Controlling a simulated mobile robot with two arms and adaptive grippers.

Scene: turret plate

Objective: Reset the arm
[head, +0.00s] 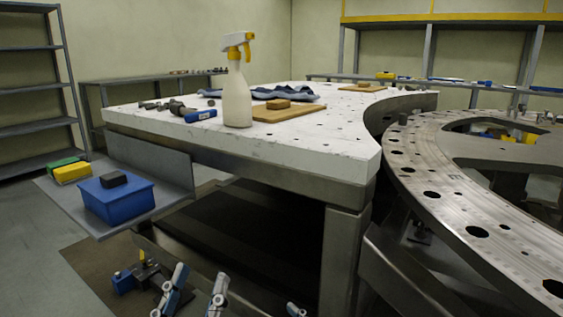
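My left gripper (197,290) is at the bottom edge of the head view, left of centre. Its two blue, white and grey fingers stand apart with a clear gap, and nothing shows between them. It is low, in front of the white-topped table (330,150) and below its top. A small blue and white tip (295,311), possibly part of my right gripper, just enters at the bottom edge. Too little of it shows to tell its state. The rest of both arms is out of view.
A spray bottle (237,95), wooden board (290,112) and dark cloth lie on the table. A side shelf (165,200) holds a blue box (117,200). A curved metal plate (450,190) is right. A blue-yellow item (138,277) is low left. Open floor shows at left.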

